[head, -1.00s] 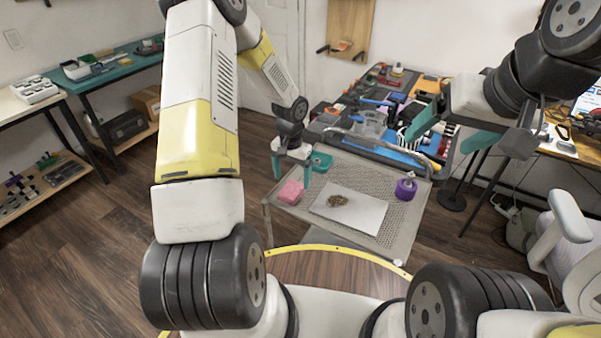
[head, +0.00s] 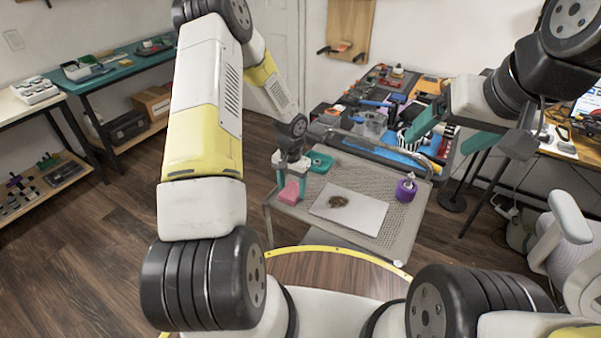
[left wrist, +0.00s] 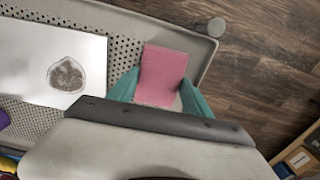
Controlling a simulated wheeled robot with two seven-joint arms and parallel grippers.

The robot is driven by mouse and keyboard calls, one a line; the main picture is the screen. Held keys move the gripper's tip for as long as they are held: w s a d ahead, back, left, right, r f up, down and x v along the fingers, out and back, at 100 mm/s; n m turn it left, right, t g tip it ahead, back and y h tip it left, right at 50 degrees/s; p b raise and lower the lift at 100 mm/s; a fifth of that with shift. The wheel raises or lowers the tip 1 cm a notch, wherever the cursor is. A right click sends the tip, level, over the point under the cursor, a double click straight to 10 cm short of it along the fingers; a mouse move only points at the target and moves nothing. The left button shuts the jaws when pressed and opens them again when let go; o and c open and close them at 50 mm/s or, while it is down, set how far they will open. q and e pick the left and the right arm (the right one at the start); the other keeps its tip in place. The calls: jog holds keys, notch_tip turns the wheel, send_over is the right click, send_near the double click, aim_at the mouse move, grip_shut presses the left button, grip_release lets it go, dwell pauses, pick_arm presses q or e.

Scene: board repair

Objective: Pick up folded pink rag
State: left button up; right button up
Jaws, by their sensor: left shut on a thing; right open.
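The folded pink rag (head: 290,191) is at the left front part of the grey perforated cart top (head: 385,243). My left gripper (head: 290,187) has come down over it, with its teal fingers on both sides, shut on the rag. In the left wrist view the pink rag (left wrist: 162,74) sits between the two teal fingertips (left wrist: 158,88), near the cart's edge. Whether the rag still touches the cart is unclear. My right gripper (head: 450,138) is open and empty, high at the right.
On the cart lie a white sheet (head: 365,212) with a brown clump (head: 338,201), a purple roll (head: 406,190) and a teal dish (head: 321,161). A cluttered workbench (head: 395,110) stands behind. Wood floor is free to the left.

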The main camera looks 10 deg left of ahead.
aim_at(292, 191)
pick_arm(q)
jog(key=shift+r, duration=0.85)
jog(key=shift+s+r, duration=0.2)
jog(key=shift+r, duration=0.3)
jog(key=shift+s+r, duration=0.15)
jog(key=shift+r, duration=0.35)
jog(key=s+d+r, duration=0.1)
jog(key=s+d, duration=0.1)
jog(key=s, duration=1.3)
jog(key=shift+r, duration=0.15)
jog(key=shift+s, duration=0.1)
